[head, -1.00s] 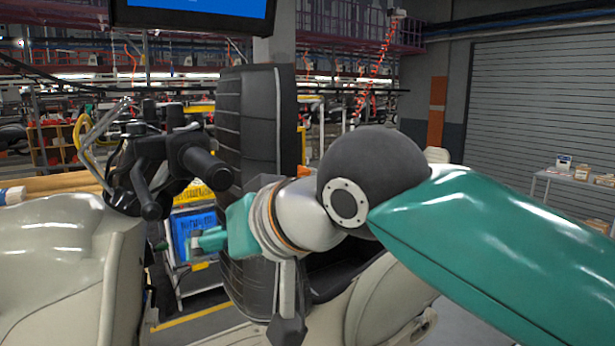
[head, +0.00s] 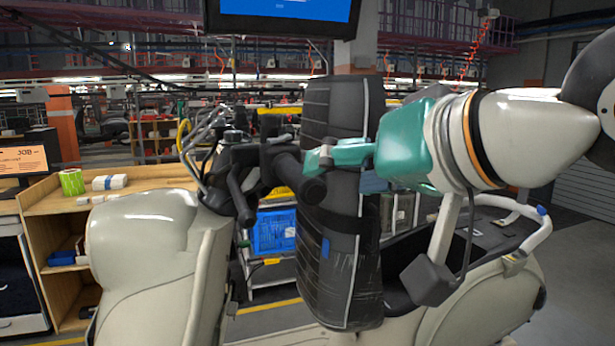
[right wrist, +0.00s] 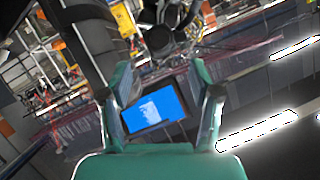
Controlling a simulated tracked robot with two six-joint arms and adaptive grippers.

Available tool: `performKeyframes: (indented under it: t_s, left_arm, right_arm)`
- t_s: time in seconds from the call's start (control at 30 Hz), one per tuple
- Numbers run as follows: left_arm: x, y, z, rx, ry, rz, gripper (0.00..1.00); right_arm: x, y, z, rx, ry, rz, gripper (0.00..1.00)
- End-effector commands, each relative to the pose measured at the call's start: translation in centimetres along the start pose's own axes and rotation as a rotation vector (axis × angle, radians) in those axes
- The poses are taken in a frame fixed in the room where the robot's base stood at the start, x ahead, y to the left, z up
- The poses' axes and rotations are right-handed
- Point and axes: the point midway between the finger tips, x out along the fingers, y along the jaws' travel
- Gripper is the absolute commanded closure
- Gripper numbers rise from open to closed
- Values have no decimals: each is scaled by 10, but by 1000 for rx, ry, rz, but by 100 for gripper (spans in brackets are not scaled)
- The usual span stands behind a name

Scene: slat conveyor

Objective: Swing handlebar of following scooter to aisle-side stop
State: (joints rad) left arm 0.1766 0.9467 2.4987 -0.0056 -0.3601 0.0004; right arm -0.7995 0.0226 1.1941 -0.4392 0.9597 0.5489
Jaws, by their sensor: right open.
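A cream scooter (head: 165,255) stands close in front of me in the head view, its front at the left. Its black handlebar (head: 240,165) has a grip (head: 313,190) pointing toward me and right. My right gripper (head: 318,158) reaches in from the right and is just above the end of this grip; I cannot tell if they touch. In the right wrist view its teal fingers (right wrist: 160,82) are apart with nothing held between them. Dark handlebar parts (right wrist: 165,30) show beyond the fingertips there. My left gripper is not in view.
A tall black ribbed form (head: 335,240) stands behind the grip, in front of the scooter's seat. A wooden shelf (head: 130,176) is at left. A cart with a blue bin (head: 272,232) is behind. A screen (head: 290,10) hangs above. Open floor lies at right.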

Motion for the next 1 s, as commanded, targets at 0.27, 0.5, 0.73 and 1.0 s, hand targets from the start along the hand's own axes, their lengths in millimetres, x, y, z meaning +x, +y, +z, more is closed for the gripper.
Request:
performKeyframes:
  t_s: [0.27,0.5,0.73,1.0]
  left_arm:
    - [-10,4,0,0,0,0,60]
    - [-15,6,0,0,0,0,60]
    - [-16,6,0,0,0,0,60]
    - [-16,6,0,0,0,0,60]
  right_arm:
    - [54,0,-1,0,-3,1,38]
    - [80,0,0,0,-2,0,38]
    - [86,-1,0,-1,-1,-2,38]
    - [86,-1,0,-1,-1,-2,56]
